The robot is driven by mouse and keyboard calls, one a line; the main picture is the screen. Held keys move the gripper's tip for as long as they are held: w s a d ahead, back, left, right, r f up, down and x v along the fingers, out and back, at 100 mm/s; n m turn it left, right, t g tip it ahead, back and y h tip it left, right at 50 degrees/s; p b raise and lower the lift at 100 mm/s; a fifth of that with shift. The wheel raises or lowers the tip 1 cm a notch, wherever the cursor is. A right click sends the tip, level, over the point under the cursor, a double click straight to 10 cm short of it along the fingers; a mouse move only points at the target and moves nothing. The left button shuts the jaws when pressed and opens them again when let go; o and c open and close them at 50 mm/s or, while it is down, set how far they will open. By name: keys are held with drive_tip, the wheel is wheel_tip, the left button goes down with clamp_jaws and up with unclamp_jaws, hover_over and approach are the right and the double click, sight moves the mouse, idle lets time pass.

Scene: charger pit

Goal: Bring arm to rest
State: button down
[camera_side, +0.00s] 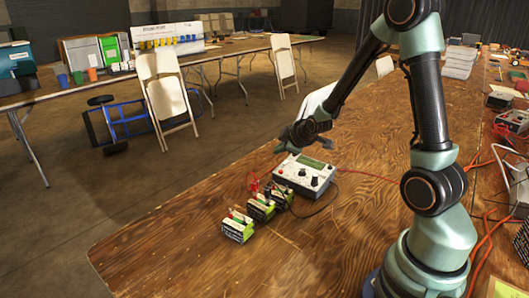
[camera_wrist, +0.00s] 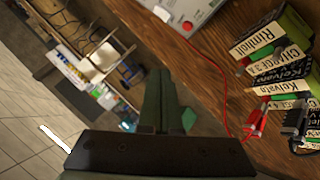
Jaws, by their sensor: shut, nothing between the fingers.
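My gripper (camera_side: 283,148) is shut and empty in the side view, held in the air above and behind the charger, near the table's far-left edge. In the wrist view its green fingers (camera_wrist: 160,78) are together with nothing between them. The white and grey charger (camera_side: 304,174) with dark knobs sits on the wooden table; part of it shows at the top of the wrist view (camera_wrist: 185,12). Several green, white and black batteries (camera_side: 238,228) stand in a row beside the charger. Red clips (camera_wrist: 258,120) and a black clip (camera_wrist: 298,128) are at the batteries.
Red and black leads run between charger and batteries. The wooden table (camera_side: 190,245) is bare at front left. Red cables and other equipment (camera_side: 515,122) crowd the right side. White folding chairs (camera_side: 166,95) and another table (camera_side: 225,47) stand beyond a floor gap.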

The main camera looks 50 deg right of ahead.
drive_tip(key=s+a+r+m+g+y, duration=0.1)
drive_tip(key=s+a+r+m, duration=0.2)
drive_tip(key=s+a+r, duration=0.3)
drive_tip(key=s+a+r+m+g+y, duration=0.2)
drive_tip(key=s+a+r+m, duration=0.1)
drive_tip(key=s+a+r, duration=0.4)
drive_tip(key=s+a, duration=0.3)
drive_tip(key=a, duration=0.2)
drive_tip(key=shift+r+y, duration=0.15)
drive_tip(key=shift+y, duration=0.15)
idle(0.5)
